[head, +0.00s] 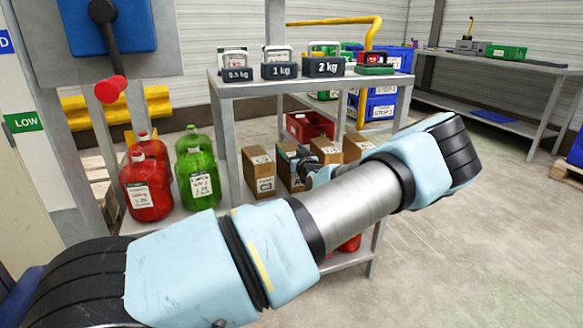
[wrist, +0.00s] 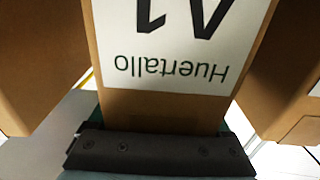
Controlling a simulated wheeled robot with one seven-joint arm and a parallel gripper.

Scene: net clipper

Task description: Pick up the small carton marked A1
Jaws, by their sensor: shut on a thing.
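The small carton marked A1 (wrist: 165,110) is brown cardboard with a white label, which reads upside down in the wrist view as "A1" and "Huertallo". My gripper (wrist: 160,150) is shut on this carton; a dark jaw bar lies across its near face at the bottom of that view. In the head view my gripper (head: 304,165) is among the row of brown cartons on the lower shelf, partly hidden by my arm. I cannot tell whether the carton is lifted off the shelf.
Neighbouring cartons stand close on the left (wrist: 40,65) and right (wrist: 283,80) of the held one. A carton marked C3 (head: 259,172) stands at the row's left end. Red (head: 147,188) and green (head: 198,178) jugs stand further left. The upper shelf (head: 300,82) with weights is above.

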